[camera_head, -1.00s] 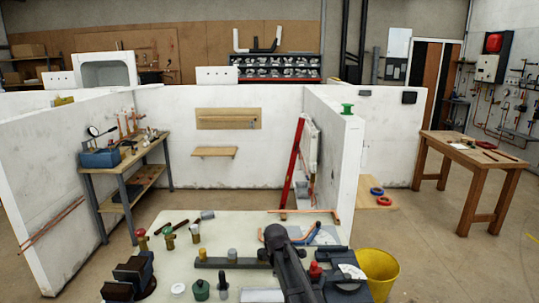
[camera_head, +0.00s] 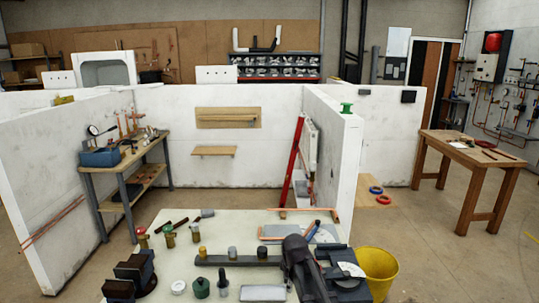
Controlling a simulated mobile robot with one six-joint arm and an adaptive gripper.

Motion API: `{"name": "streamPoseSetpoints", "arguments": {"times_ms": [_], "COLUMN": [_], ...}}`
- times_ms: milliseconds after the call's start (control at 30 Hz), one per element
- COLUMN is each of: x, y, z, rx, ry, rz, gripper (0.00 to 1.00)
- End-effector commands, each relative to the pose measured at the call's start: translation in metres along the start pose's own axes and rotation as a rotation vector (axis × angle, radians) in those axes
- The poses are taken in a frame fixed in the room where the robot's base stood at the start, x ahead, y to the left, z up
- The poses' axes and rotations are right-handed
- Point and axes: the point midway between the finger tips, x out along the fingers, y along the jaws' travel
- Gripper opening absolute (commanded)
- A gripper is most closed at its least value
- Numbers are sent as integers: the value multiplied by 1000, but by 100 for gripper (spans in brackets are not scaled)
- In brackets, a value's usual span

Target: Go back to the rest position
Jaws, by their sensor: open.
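A dark link of my arm (camera_head: 304,268) rises from the bottom edge over the right half of the pale workbench (camera_head: 170,255). No gripper fingers can be made out; the arm's end is not visible. Around it on the bench lie a long dark bar (camera_head: 240,261), a grey flat plate (camera_head: 262,293), a copper pipe (camera_head: 305,210) at the back edge and a dark tool with a white dial (camera_head: 351,269) to the right. The arm covers part of the bench's right side.
A dark vise (camera_head: 130,278) and several small fittings stand at the bench's left. A yellow bucket (camera_head: 380,268) stands at its right. White partition walls (camera_head: 335,160) form the bays. A wooden table (camera_head: 470,160) stands right, and floor is clear in front of it.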

Motion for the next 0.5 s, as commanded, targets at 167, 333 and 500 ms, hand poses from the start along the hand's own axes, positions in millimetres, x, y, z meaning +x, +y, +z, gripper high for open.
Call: {"name": "streamPoseSetpoints", "arguments": {"times_ms": [167,333,500], "x": [-8,-14,-19], "y": [-28,-53,-72], "z": [52,94,122], "rx": [285,563,774], "ry": [-34,-74,-109], "rz": [-41,-76,-99], "gripper": [60,60,60]}}
